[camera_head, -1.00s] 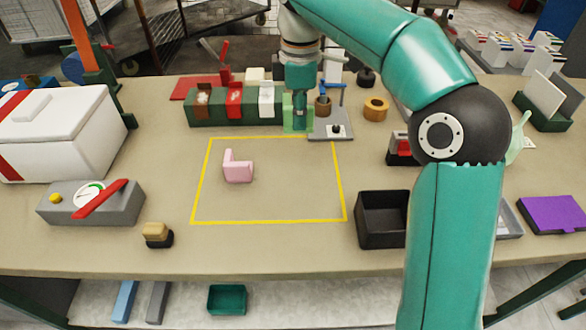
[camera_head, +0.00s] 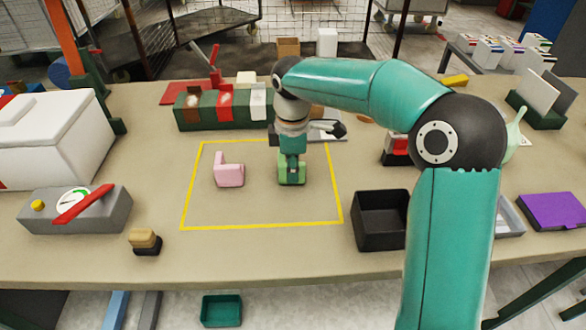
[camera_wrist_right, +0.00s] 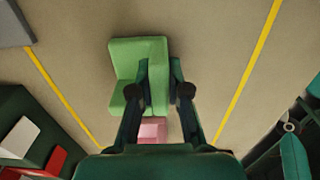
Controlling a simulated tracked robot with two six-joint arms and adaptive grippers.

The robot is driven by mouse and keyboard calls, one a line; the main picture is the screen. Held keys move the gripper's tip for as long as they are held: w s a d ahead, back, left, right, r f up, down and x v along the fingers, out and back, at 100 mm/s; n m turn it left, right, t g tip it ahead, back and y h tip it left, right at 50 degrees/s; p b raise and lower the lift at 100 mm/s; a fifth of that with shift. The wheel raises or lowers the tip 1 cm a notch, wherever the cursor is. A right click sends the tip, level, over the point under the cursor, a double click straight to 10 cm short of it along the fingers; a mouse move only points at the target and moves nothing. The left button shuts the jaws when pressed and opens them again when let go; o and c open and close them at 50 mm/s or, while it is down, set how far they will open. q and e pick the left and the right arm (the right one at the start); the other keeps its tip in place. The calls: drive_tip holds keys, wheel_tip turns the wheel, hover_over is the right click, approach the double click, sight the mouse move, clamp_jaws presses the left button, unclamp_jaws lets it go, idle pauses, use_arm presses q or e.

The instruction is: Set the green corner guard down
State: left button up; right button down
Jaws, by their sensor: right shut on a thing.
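The green corner guard (camera_head: 291,175) is inside the yellow outline (camera_head: 262,226) on the table, to the right of a pink corner guard (camera_head: 229,171). My right gripper (camera_head: 291,164) is above it, pointing down, and is shut on it. In the right wrist view the fingers (camera_wrist_right: 159,88) pinch one wall of the green guard (camera_wrist_right: 128,62). It is at or close to the table surface; I cannot tell whether it touches. The pink guard (camera_wrist_right: 153,130) shows partly behind the fingers there. My left gripper is not in view.
A dark green row of bins (camera_head: 222,110) stands behind the outline. A black open tray (camera_head: 381,219) is at its right, and a grey dial device (camera_head: 75,212) with a red lever is at the left. The front part of the outlined area is clear.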

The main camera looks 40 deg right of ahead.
drive_tip(key=c, duration=1.1)
unclamp_jaws()
drive_tip(key=shift+c, duration=0.2)
wheel_tip(320, 180, up, 12)
drive_tip(key=p, duration=0.2)
drive_tip(key=shift+r, duration=0.15)
